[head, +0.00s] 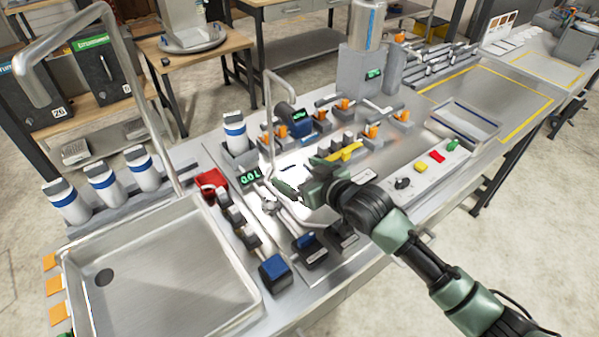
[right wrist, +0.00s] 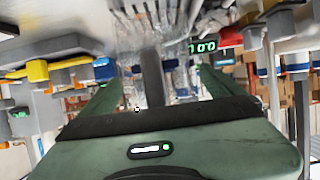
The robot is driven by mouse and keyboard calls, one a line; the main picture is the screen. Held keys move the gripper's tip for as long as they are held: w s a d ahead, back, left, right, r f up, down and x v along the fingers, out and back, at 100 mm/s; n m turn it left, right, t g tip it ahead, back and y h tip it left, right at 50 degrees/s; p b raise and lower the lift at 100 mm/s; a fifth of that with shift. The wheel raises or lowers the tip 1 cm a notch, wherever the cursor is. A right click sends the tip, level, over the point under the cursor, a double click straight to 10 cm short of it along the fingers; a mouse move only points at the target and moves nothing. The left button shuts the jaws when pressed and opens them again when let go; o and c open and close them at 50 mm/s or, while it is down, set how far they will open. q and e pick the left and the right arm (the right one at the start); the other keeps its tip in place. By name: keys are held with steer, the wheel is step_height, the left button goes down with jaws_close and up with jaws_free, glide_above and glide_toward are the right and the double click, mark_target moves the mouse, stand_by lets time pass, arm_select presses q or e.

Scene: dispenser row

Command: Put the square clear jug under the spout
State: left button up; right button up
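My right gripper (head: 290,188) is over the metal counter, low beside the green-lit volume display (head: 250,175) and the thin arched spout (head: 291,78). In the right wrist view its two fingers (right wrist: 157,85) stand apart, with a clear, see-through shape between them that looks like the square clear jug (right wrist: 180,75). I cannot tell whether the fingers press on it. In the head view the jug is hard to make out against the bright metal. Whether it is directly under the spout is unclear. My left gripper is not in view.
A sink (head: 160,265) with a large tap lies at the left. White bottles with blue bands (head: 103,183) stand behind it. Rows of orange-marked valves (head: 372,131) and a grey tray (head: 465,120) are to the right. Dark and blue-topped blocks (head: 275,270) sit at the front edge.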

steer(key=shift+r, duration=0.2)
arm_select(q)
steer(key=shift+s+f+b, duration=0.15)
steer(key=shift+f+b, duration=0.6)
arm_select(e)
steer(key=v, duration=1.2)
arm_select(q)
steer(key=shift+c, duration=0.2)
arm_select(e)
steer(key=shift+f, duration=0.1)
stand_by(1.2)
